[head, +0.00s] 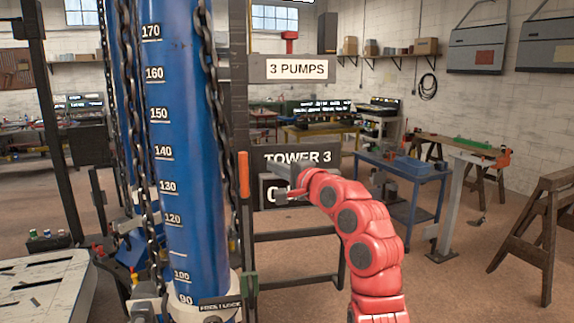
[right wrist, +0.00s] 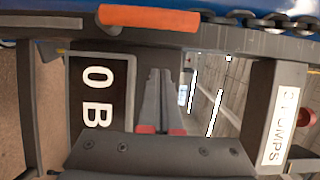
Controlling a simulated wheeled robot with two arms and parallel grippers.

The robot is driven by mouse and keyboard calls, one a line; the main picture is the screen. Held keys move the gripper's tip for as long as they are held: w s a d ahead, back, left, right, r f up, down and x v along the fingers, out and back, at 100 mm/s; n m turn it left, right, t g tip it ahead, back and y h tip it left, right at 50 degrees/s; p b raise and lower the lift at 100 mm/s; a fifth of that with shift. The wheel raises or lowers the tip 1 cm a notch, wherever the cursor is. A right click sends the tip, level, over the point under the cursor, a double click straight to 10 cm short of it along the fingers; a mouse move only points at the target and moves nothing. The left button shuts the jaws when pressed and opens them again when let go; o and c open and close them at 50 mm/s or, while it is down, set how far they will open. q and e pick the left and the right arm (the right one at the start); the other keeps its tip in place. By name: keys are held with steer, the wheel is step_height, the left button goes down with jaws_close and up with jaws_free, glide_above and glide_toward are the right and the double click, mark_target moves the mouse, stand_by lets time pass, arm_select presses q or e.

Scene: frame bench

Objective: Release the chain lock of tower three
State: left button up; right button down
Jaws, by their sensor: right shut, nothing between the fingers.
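The blue tower column (head: 195,130) carries a white number scale and dark chains (head: 214,80) along its sides. An upright lever with an orange grip (head: 243,174) stands at its right edge, above a plate reading FREE and LOCK (head: 220,304). The TOWER 3 sign (head: 297,157) hangs just behind. My right gripper (head: 279,181) is shut and empty, to the right of the orange grip and apart from it in the picture. In the right wrist view the orange grip (right wrist: 150,20) lies beyond the closed fingertips (right wrist: 160,73). My left gripper is not in view.
A 3 PUMPS sign (head: 296,69) hangs on a grey post. A blue cart (head: 405,172) and a sawhorse (head: 535,230) stand to the right. A pale slotted table (head: 45,288) is at lower left. Open floor lies at right.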

mark_target(244, 172)
steer(key=a+p, duration=0.1)
steer(key=a, duration=0.1)
steer(key=s+a+p, duration=0.1)
steer(key=a, duration=0.1)
steer(key=shift+s, duration=0.1)
steer(key=shift+d, duration=0.1)
steer(key=shift+a+n+b, duration=0.3)
steer(key=shift+n+b, duration=0.1)
steer(key=shift+b, duration=0.2)
